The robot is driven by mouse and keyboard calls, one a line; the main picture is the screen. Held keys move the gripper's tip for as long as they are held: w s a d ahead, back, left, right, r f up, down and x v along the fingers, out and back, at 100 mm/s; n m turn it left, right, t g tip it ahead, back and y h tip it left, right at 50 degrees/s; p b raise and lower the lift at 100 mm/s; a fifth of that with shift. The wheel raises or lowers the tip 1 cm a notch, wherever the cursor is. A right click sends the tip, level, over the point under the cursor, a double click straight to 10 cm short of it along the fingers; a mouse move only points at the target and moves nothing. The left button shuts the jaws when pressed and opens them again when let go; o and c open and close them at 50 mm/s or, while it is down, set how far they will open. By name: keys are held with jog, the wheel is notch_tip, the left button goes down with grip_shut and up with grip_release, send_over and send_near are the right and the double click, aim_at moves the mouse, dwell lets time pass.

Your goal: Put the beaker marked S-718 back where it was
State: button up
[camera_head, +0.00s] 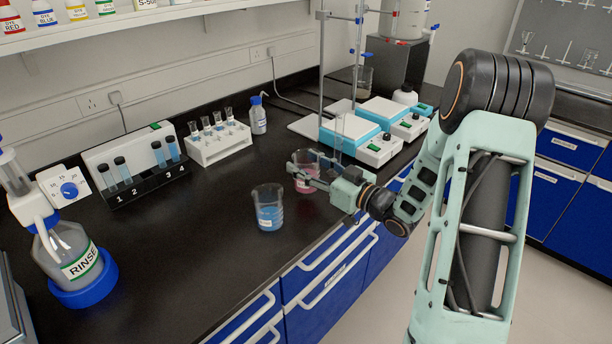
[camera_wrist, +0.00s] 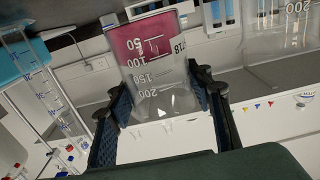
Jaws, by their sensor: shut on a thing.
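A glass beaker with pink liquid (camera_head: 304,186) is at the front right of the black bench in the head view. In the wrist view the same beaker (camera_wrist: 155,75) fills the middle, upside down in the picture, with a white label whose visible part reads about 718. My gripper (camera_head: 318,178) reaches in from the right and is shut on this beaker; its two dark fingers (camera_wrist: 159,98) press on both sides of the glass. I cannot tell whether the beaker's base touches the bench.
A beaker with blue liquid (camera_head: 269,215) stands close by, left and in front. Hotplate stirrers (camera_head: 375,145) with a burette stand are behind right. A white vial rack (camera_head: 222,145), a test-tube holder (camera_head: 145,186) and a RINSE bottle (camera_head: 80,262) stand left. Bare bench lies between.

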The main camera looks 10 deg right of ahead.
jog(key=shift+w+f, duration=0.15)
jog(key=shift+f, duration=0.75)
jog(key=shift+w+f, duration=0.15)
jog(key=shift+f, duration=0.75)
jog(key=shift+f+b, duration=0.1)
jog(key=shift+b, duration=0.2)
jog(key=shift+f, duration=0.15)
jog(key=o, duration=1.3)
jog(key=shift+s+d+r, duration=0.1)
jog(key=shift+r, duration=0.2)
jog(key=v, duration=1.1)
jog(key=shift+s+d, duration=0.2)
jog(key=shift+s, duration=0.15)
jog(key=shift+f, duration=0.1)
